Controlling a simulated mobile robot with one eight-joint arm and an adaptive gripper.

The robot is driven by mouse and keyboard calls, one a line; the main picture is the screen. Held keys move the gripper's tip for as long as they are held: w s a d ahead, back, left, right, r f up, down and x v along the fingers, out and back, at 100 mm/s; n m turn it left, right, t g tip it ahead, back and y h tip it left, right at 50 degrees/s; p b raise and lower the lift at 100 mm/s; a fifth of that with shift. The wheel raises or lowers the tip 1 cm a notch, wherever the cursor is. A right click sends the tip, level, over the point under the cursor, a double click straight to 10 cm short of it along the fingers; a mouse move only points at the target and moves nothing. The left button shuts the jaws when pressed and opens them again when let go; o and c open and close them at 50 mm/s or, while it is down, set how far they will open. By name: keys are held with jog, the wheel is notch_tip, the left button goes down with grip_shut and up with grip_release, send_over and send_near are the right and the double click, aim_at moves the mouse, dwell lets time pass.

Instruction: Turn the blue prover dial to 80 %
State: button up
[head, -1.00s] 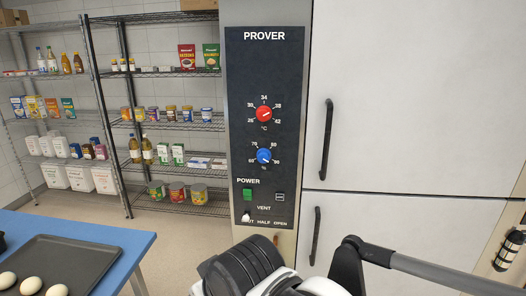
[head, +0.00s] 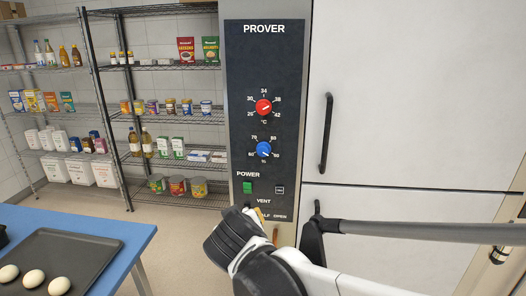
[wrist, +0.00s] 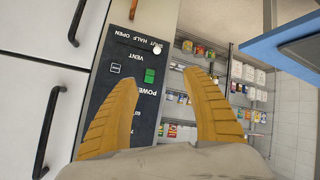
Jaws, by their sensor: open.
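The blue prover dial (head: 264,149) sits on the dark prover panel (head: 261,60), below a red temperature dial (head: 264,107). Its white mark appears to point to the lower right, toward the high end of its scale; the exact value is too small to read. My gripper (wrist: 162,78) is open and empty in the wrist view, its two yellow fingers spread in front of the panel's lower part. In the head view my arm is below the blue dial, with the fingers mostly hidden. The blue dial does not show in the wrist view.
A green power switch (head: 248,188) and vent markings lie below the dial, the vent area partly covered by my arm. Door handles (head: 326,133) stand out at right. A blue table (head: 110,222) with a tray is at lower left.

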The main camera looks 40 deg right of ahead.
aim_at(263, 152)
jog(key=w+d+r+t+h, duration=0.1)
jog(key=w+d+r+h, duration=0.1)
jog(key=w+d, duration=0.2)
jog(key=w+d+r+t+h+b, duration=0.1)
jog(key=w+d+r+h, duration=0.1)
jog(key=d, duration=0.7)
jog(key=w+d+r+t+h+b, duration=0.1)
jog(key=w+d+r+h, duration=0.1)
jog(key=w+d+r, duration=0.2)
jog(key=shift+w+d+r+m+h, duration=0.15)
jog(key=shift+w+d+m+h, duration=0.15)
jog(key=shift+w+d, duration=1.1)
jog(key=shift+w+a, duration=0.1)
jog(key=shift+a, duration=0.05)
jog(key=c, duration=1.2)
